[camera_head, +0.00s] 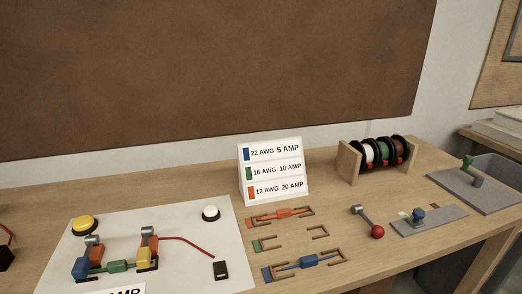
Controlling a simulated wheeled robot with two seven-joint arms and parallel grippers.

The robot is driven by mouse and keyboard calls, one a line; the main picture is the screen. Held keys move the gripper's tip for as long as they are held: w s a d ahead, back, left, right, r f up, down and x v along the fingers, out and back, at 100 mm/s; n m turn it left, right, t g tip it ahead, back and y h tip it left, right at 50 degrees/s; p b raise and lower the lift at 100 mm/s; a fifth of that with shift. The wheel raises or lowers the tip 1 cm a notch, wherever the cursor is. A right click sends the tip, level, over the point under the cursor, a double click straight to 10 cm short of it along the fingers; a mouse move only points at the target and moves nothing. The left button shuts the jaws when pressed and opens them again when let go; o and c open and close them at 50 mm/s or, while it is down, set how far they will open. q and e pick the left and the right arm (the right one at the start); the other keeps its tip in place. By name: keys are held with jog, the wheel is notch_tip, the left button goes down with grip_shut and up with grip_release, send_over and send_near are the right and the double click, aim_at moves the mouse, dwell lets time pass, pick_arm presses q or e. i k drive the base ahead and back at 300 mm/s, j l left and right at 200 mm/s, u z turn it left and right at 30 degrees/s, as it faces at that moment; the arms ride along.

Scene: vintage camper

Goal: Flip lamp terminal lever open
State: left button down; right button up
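A white sheet or board (185,222) lies at the front left of the wooden table. On it a yellow dome (85,224) sits at the back left and a small white dome, which looks like a lamp (210,212), at the back right. Two terminals with grey levers, a left lever (92,241) and a right lever (148,231), stand near blue (81,268), green (118,266) and orange (150,245) blocks. I cannot tell which is the lamp terminal. A red wire (188,242) runs from the orange block toward a small black block (220,270). Neither gripper is in view.
A wire-gauge sign (273,171) stands behind orange, green and blue pieces in brackets (318,260).

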aim_at(80, 270)
jog(key=u, duration=1.35)
